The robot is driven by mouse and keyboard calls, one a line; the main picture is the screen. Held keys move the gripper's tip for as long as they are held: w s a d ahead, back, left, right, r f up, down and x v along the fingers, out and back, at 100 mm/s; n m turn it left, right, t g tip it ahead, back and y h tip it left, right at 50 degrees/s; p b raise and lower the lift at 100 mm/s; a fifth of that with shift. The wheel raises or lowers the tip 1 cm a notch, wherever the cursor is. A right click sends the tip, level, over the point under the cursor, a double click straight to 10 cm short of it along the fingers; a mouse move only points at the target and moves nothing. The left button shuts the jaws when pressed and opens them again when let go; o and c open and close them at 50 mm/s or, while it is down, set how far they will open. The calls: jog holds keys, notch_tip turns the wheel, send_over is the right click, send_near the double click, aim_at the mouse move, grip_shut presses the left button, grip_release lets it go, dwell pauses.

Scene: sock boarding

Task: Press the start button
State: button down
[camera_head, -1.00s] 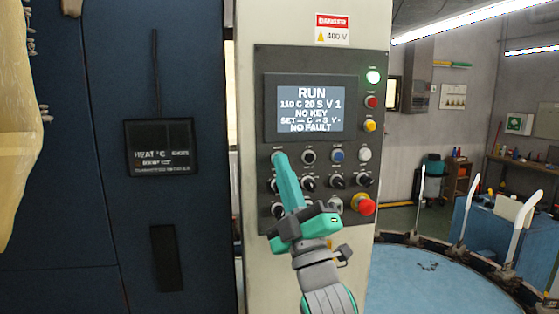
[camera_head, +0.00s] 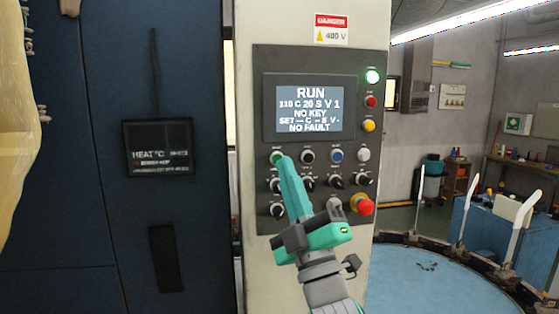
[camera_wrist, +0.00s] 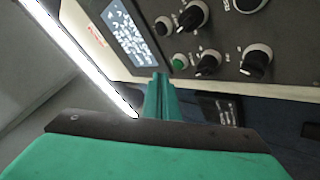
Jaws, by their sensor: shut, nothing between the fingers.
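The green start button (camera_head: 276,156) is at the left end of the top button row on the dark control panel (camera_head: 262,220). My gripper (camera_head: 285,160) is shut and empty. In the head view its teal fingertips are just below and right of the green button and overlap its lower edge. In the wrist view the green button (camera_wrist: 179,61) shows clear of the fingertips (camera_wrist: 160,75), with a gap between them. The display (camera_head: 309,108) reads RUN, 110 C, 20 S, V 1, NO KEY and NO FAULT.
Other buttons and black knobs (camera_head: 336,181) sit close around the green button. A red emergency stop (camera_head: 364,206) is at the panel's lower right. A blue round table (camera_head: 440,285) stands at the right.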

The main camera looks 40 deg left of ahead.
jog(key=s+d, duration=0.2)
jog(key=shift+s+d, duration=0.15)
jog(key=shift+s, duration=0.2)
jog(key=shift+w, duration=0.1)
dwell(0.5)
